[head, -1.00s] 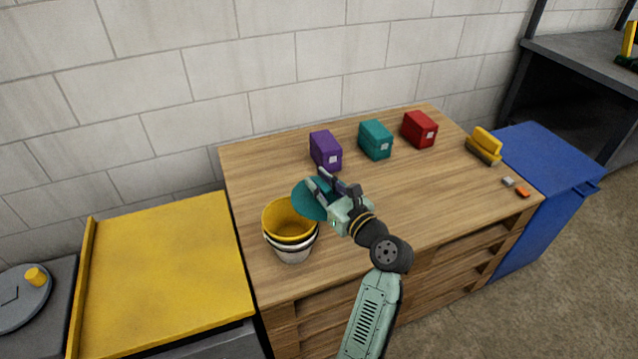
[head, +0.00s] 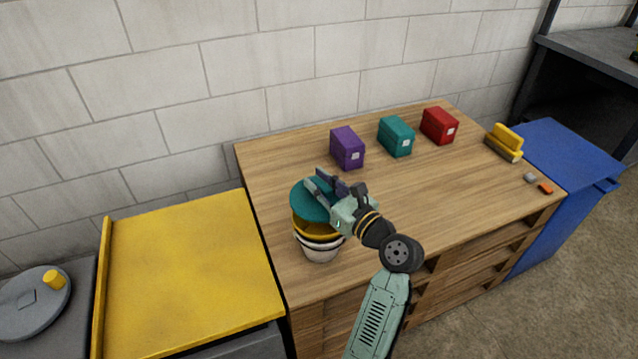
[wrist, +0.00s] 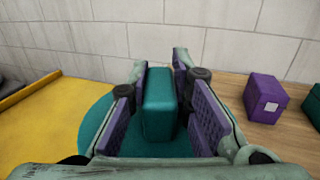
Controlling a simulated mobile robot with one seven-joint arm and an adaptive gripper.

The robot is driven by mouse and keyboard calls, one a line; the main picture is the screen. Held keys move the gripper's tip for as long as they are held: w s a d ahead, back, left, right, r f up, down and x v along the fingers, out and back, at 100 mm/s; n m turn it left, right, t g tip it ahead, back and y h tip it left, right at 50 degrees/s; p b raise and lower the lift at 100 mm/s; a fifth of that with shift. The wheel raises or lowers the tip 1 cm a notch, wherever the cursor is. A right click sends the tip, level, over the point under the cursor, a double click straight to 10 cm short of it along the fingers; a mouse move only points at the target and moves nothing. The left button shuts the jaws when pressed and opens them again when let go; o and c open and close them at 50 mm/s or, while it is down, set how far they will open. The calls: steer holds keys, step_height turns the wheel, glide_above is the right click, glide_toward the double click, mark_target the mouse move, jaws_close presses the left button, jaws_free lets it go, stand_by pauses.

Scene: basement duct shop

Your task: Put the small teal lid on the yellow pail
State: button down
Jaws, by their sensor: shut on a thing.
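The teal lid (head: 312,202) is a round disc with a block-shaped teal handle (wrist: 159,104), which stands between my gripper's finger pads in the wrist view. My gripper (head: 325,187) is shut on that handle. In the head view the lid is over the yellow pail (head: 315,228), covering most of its opening. The yellow pail sits at the top of a stack with dark and white pails (head: 322,253) under it, on the wooden bench (head: 270,195). I cannot tell whether the lid touches the rim.
A purple box (head: 347,149), a teal box (head: 396,137) and a red box (head: 439,126) stand along the bench's back. A yellow brush-like item (head: 505,142) and small blocks (head: 545,188) lie at the right end. A yellow-topped table (head: 190,275) adjoins on the left.

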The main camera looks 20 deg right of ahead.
steer(key=shift+f+b, duration=1.95)
steer(key=shift+f, duration=0.05)
steer(key=shift+r+p, duration=0.1)
steer(key=shift+p, duration=1.25)
steer(key=shift+f, duration=0.65)
steer(key=c, duration=1.8)
jaws_free()
steer(key=shift+o, duration=0.2)
steer(key=p+v, duration=0.4)
steer(key=v, duration=0.7)
